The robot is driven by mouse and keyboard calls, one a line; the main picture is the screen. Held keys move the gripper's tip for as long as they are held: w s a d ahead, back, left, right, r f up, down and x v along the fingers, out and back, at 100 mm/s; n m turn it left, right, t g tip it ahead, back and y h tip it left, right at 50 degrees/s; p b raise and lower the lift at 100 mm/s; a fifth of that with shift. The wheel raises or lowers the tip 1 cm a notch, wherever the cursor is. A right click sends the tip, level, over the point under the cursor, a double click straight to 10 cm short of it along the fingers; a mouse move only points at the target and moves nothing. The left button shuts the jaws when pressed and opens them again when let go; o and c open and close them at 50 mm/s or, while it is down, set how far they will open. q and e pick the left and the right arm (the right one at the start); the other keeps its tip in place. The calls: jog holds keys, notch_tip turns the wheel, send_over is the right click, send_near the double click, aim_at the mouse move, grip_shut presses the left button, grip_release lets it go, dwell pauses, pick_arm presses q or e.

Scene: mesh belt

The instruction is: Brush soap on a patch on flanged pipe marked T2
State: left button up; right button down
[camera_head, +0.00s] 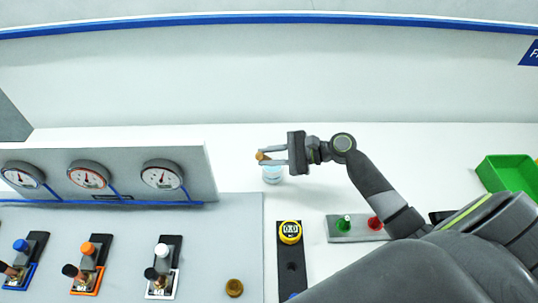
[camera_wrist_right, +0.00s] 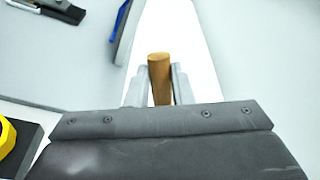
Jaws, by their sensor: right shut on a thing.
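My right gripper (camera_head: 272,157) is shut on a brown wooden handle (camera_head: 262,156), seemingly the soap brush. The handle also shows upright between the fingers in the right wrist view (camera_wrist_right: 160,78). Its lower end and bristles are hidden. A small clear cup with bluish contents (camera_head: 272,175) stands on the white table just below the gripper in the head view. I cannot tell whether the brush is inside it. Three pipe fittings, with blue (camera_head: 21,246), orange (camera_head: 88,249) and white (camera_head: 162,250) knobs, stand at the lower left. No T2 mark is readable. My left gripper is out of view.
A panel with three gauges (camera_head: 90,175) stands behind the fittings. A yellow dial device (camera_head: 290,233), a brass piece (camera_head: 234,288) and a plate with green and red buttons (camera_head: 345,228) sit nearer. A green bin (camera_head: 505,170) is at right. The table's back strip is clear.

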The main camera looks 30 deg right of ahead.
jog(key=shift+f+b, duration=0.4)
jog(key=shift+f, duration=0.2)
dwell(0.4)
jog(key=shift+s, duration=0.1)
dwell(1.1)
notch_tip(320, 180, up, 7)
jog(key=p, duration=0.5)
dwell(0.4)
jog(key=shift+f, duration=0.1)
dwell(0.5)
